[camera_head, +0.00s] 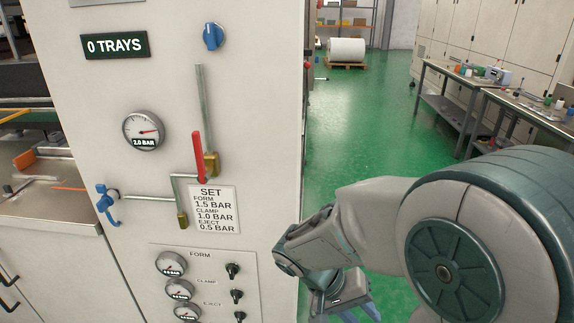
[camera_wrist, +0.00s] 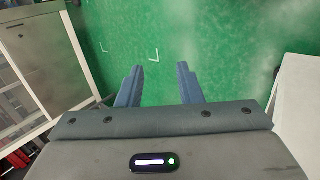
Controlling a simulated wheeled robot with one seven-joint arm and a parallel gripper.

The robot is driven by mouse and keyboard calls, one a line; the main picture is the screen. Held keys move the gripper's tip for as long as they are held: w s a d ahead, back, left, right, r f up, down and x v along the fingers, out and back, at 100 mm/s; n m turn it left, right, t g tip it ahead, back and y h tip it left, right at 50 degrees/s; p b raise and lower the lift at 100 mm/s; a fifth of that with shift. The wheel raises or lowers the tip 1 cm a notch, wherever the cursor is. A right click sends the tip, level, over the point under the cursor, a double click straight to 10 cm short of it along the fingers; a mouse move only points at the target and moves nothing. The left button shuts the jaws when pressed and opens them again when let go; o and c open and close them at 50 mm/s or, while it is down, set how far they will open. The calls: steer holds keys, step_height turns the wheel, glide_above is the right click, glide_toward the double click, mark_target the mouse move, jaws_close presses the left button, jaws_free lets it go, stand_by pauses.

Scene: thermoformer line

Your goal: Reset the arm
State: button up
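My arm shows at the right of the head view, bent, with its forearm reaching left toward the machine's edge. My gripper (camera_head: 343,312) hangs low at the bottom of the head view, partly cut off by the frame. In the wrist view my gripper (camera_wrist: 160,80) points down at the green floor. Its two blue fingers are spread apart with bare floor between them, so it is open and empty. It touches nothing that I can see.
The machine panel (camera_head: 160,60) stands close at left, with a red lever (camera_head: 197,155), blue valve handles (camera_head: 212,37) and several gauges. The green floor (camera_head: 350,130) is open behind my arm. Workbenches (camera_head: 450,85) line the right, and a white roll (camera_head: 346,50) lies on a pallet far back.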

steer(key=s+r+t+y+p, duration=0.1)
steer(key=r+t+y+p, duration=0.1)
steer(key=r, duration=0.5)
steer(key=s+r+n+t+y+p, duration=0.1)
steer(key=s+r+t+y+p, duration=0.1)
steer(key=r+y+p, duration=0.3)
steer(key=v, duration=0.3)
steer(key=shift+d+r, duration=0.25)
steer(key=shift+d, duration=0.1)
steer(key=shift+w+a, duration=0.1)
stand_by(1.3)
